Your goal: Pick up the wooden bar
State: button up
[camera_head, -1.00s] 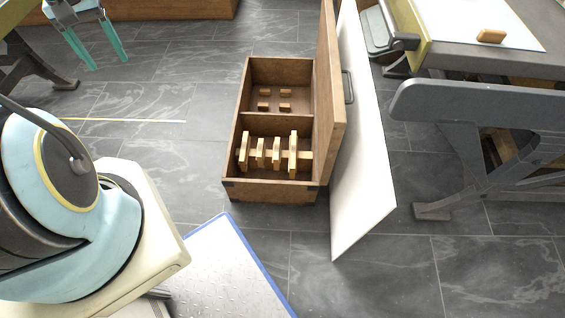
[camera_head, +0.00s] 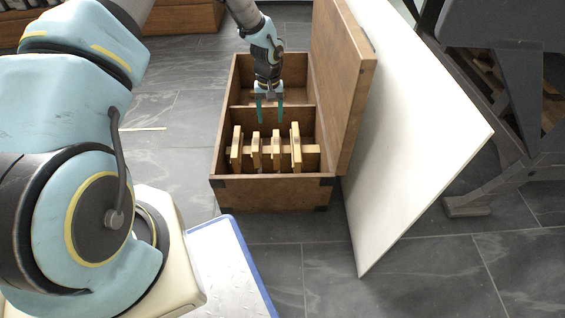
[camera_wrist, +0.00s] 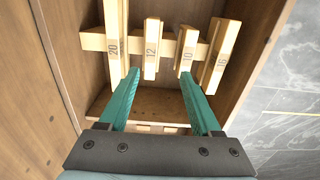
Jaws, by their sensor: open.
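Several pale wooden bars stand upright across a crosswise wooden rail in the near compartment of an open wooden chest (camera_head: 262,192). In the wrist view their ends are numbered: bar 20 (camera_wrist: 113,45), bar 12 (camera_wrist: 151,50), bar 10 (camera_wrist: 186,50) and bar 16 (camera_wrist: 220,55). Bars 20 and 16 are the longer ones. Which one the task names, I cannot tell. My gripper (camera_head: 270,118) points down above the chest near its divider, its teal fingers open and empty. In the wrist view the left fingertip appears near bars 20 and 12, the right near bar 10.
The chest's raised lid (camera_head: 343,80) stands along the right side, with a white panel (camera_head: 410,140) leaning beyond it. A grey machine frame (camera_head: 500,90) is farther right. A blue-edged plate (camera_head: 228,265) lies in front. Tiled floor left of the chest is clear.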

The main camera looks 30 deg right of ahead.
jog(key=shift+s+d+f, duration=0.15)
jog(key=shift+d+f, duration=0.15)
jog(key=shift+f, duration=0.25)
jog(key=shift+s+d+f, duration=0.1)
jog(key=shift+d+f, duration=0.15)
jog(key=shift+f, duration=0.3)
jog(key=b, duration=0.2)
send_over(276, 141)
notch_tip(276, 141, down, 5)
jog(key=shift+a+r, duration=0.15)
jog(key=shift+r, duration=0.05)
jog(key=shift+d+f+b, duration=0.15)
jog(key=shift+f+b, duration=0.5)
jog(key=shift+f, duration=0.75)
jog(key=shift+d+f+b, duration=0.1)
jog(key=shift+f+b, duration=0.5)
jog(key=shift+f, duration=0.75)
grip_shut()
